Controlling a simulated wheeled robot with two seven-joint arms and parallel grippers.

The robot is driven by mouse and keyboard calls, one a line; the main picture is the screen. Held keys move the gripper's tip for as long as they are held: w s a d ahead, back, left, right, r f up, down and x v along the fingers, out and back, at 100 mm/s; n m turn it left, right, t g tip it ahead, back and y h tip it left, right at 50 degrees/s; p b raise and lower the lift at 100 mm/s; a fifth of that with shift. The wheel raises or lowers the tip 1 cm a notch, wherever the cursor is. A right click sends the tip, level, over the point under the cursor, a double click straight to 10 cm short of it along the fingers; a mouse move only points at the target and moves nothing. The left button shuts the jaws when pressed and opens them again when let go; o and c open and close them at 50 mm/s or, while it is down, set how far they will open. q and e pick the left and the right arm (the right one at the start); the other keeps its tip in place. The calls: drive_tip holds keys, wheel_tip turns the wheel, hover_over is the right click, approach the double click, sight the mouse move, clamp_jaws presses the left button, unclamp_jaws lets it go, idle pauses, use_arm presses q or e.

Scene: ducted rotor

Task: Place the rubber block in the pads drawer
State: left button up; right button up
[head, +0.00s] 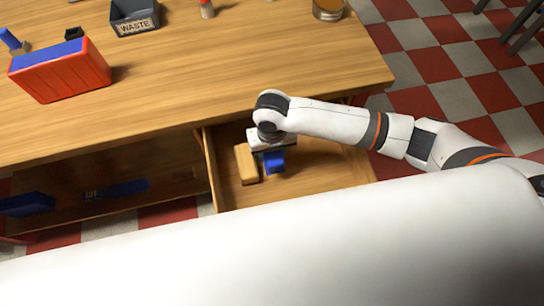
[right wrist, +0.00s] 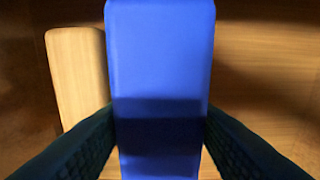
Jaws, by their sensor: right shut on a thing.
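A plain blue block (head: 274,161), likely the rubber block, is between the fingers of my right gripper (head: 268,147). In the right wrist view the block (right wrist: 160,55) stands large in the middle, with a dark finger pressed on each side. The gripper points down into an open drawer (head: 325,168) at the table's front. A tan block (head: 246,163) lies in the drawer, left of the blue block. It also shows in the right wrist view (right wrist: 76,75). I cannot tell whether the blue block touches the drawer floor. My left gripper is not in view.
On the table (head: 200,80) are a red box with a blue top (head: 60,72), a grey WASTE bin (head: 134,18) and a tin (head: 328,9). Blue items (head: 115,190) lie on a shelf below. The drawer's right part is bare.

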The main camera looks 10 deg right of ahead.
sight(272, 157)
wheel_tip(272, 157, down, 4)
drive_tip(key=shift+r+b, duration=0.2)
drive_tip(key=shift+b, duration=0.15)
drive_tip(key=shift+f, duration=0.2)
drive_tip(key=shift+f, duration=0.15)
drive_tip(key=o, duration=0.7)
drive_tip(key=shift+c, duration=0.2)
wheel_tip(272, 157, up, 12)
drive_tip(key=shift+r+p, duration=0.15)
drive_tip(key=shift+p, duration=0.9)
